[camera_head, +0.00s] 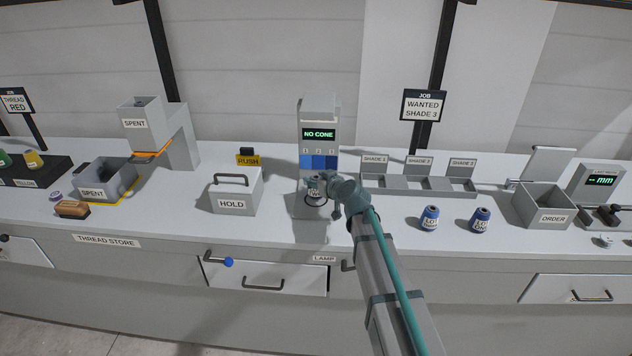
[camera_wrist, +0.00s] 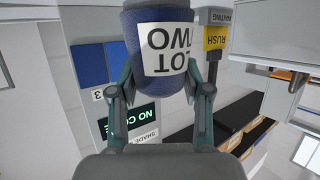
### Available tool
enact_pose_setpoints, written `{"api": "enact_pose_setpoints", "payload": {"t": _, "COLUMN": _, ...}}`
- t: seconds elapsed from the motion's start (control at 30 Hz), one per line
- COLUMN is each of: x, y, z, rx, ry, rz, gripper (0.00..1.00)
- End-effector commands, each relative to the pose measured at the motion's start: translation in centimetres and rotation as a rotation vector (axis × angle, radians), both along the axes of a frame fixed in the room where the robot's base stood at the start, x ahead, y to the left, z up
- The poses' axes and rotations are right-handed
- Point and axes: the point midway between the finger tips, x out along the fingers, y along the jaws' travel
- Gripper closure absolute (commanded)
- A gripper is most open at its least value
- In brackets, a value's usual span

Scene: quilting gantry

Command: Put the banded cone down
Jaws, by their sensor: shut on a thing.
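My gripper (camera_head: 322,184) is shut on a blue cone (camera_wrist: 158,45) with a white LOT TWO label, which looks upside down in the wrist view. In the head view the held cone (camera_head: 315,190) is partly hidden by my gripper, in front of the shade reader (camera_head: 319,115). I cannot tell whether its base touches anything. The reader's screen says NO CONE above blue swatches. Two other labelled blue cones, one (camera_head: 429,219) and another (camera_head: 480,220), stand upright on the bench to the right.
A HOLD box (camera_head: 236,198) stands left of the reader. Empty shade bins (camera_head: 418,184) are behind right, with an ORDER bin (camera_head: 552,218) farther right. A sign (camera_head: 424,105) reads WANTED SHADE 3. SPENT containers (camera_head: 106,182) are at left. Bench front between HOLD and reader is clear.

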Motion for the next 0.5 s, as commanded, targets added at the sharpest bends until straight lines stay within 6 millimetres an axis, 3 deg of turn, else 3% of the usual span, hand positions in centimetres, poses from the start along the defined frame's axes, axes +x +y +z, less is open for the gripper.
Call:
{"api": "enact_pose_setpoints", "payload": {"t": 0.2, "x": 0.0, "y": 0.0, "z": -1.4, "rx": 0.001, "ry": 0.001, "rz": 0.0, "gripper": 0.9}}
{"api": "enact_pose_setpoints", "payload": {"t": 0.5, "x": 0.0, "y": 0.0, "z": -1.6, "rx": 0.001, "ry": -0.001, "rz": 0.0, "gripper": 0.9}}
